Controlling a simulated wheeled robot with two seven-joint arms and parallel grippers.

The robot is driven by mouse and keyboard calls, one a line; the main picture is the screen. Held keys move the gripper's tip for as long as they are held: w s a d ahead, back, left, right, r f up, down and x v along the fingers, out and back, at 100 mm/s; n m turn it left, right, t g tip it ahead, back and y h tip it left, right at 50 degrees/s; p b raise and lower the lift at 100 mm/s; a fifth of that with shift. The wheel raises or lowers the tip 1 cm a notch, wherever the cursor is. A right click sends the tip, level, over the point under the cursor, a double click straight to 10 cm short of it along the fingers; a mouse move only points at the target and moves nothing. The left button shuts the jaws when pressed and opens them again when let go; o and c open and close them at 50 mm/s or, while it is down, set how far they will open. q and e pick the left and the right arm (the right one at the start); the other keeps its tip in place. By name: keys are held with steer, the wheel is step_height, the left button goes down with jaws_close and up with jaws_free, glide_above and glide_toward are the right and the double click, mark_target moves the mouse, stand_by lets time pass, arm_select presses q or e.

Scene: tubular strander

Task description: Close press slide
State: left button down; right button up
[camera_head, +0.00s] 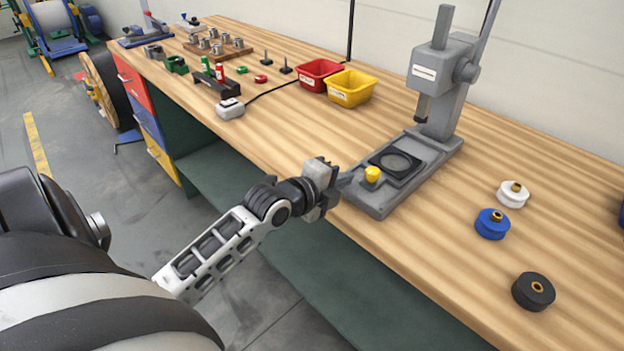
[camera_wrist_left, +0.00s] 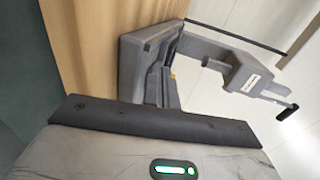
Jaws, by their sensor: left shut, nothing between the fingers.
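The grey arbor press (camera_head: 440,75) stands on the wooden bench, with its ram above and its base reaching toward the front edge. The press slide (camera_head: 397,164), a dark plate with a round recess, lies on the base and has a yellow knob (camera_head: 373,175) at its near end. My left gripper (camera_head: 346,180) is shut and empty, with its fingertips close to the knob on its left side. I cannot tell whether they touch. In the left wrist view the press (camera_wrist_left: 240,75) shows beyond the gripper, and the knob is mostly hidden. My right gripper is not in view.
White (camera_head: 512,195), blue (camera_head: 492,224) and black (camera_head: 534,291) rollers sit on the bench right of the press. Red (camera_head: 318,75) and yellow (camera_head: 349,89) bins stand behind left. Bare bench (camera_head: 290,135) lies left of the press.

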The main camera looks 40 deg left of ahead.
arm_select(q)
steer(key=d+v, duration=0.1)
steer(key=v, duration=0.6)
steer(key=m+b, duration=0.3)
steer(key=m, duration=1.5)
glide_toward(372, 160)
steer(key=x, duration=0.4)
steer(key=shift+w+d+f, duration=0.15)
steer(key=shift+w+d, duration=0.05)
steer(key=shift+d, duration=0.05)
steer(key=shift+w+f, duration=0.1)
steer(key=shift+w, duration=0.6)
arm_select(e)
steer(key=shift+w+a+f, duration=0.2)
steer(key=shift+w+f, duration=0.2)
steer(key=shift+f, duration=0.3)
